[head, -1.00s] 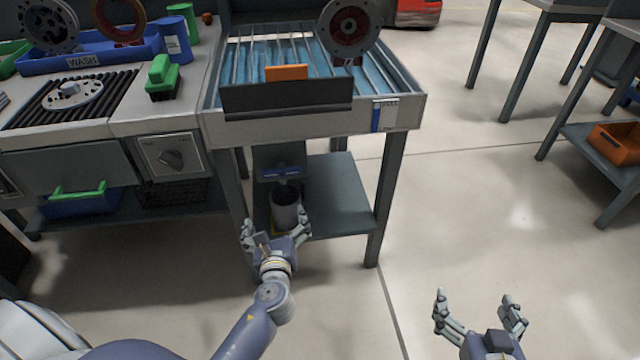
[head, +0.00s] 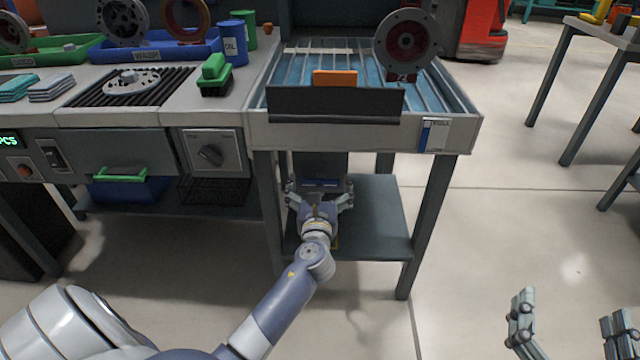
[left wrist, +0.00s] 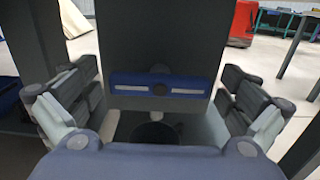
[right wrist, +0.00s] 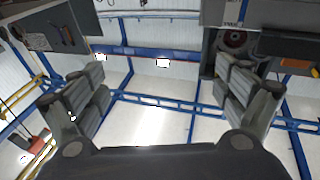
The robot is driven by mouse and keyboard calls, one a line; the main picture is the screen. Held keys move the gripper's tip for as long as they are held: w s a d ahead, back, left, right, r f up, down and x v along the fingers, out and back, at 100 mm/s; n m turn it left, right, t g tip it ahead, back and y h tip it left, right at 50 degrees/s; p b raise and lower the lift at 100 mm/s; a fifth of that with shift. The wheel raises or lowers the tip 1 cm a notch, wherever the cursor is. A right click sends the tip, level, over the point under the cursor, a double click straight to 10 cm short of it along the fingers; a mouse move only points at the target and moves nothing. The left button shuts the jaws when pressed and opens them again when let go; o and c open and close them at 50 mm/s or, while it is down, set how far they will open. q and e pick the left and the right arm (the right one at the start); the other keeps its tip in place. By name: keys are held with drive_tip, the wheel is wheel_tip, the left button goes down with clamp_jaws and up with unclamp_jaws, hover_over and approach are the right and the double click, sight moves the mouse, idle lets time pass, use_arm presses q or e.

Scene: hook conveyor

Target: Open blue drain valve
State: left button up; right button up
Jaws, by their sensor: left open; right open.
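In the head view the handle (head: 320,183) shows just beyond my left gripper (head: 319,194). My left gripper is open, and in the left wrist view its fingers (left wrist: 158,100) stand to either side of the handle, apart from it. A dark round opening, likely the grey container (left wrist: 152,133), shows below the handle, partly hidden by my gripper. My right gripper (head: 566,325) is open and empty over the floor at lower right.
Table legs (head: 431,225) stand either side of my left arm, with a lower shelf (head: 377,215) between them. A grey flanged wheel (head: 405,44) and an orange block (head: 335,78) are on the rack above.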

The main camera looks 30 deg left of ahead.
use_arm(q)
drive_tip(key=shift+w+a, duration=0.2)
drive_tip(key=shift+w, duration=0.15)
use_arm(e)
drive_tip(key=shift+r+t, duration=0.3)
drive_tip(key=shift+r, duration=0.1)
use_arm(q)
drive_tip(key=c, duration=1)
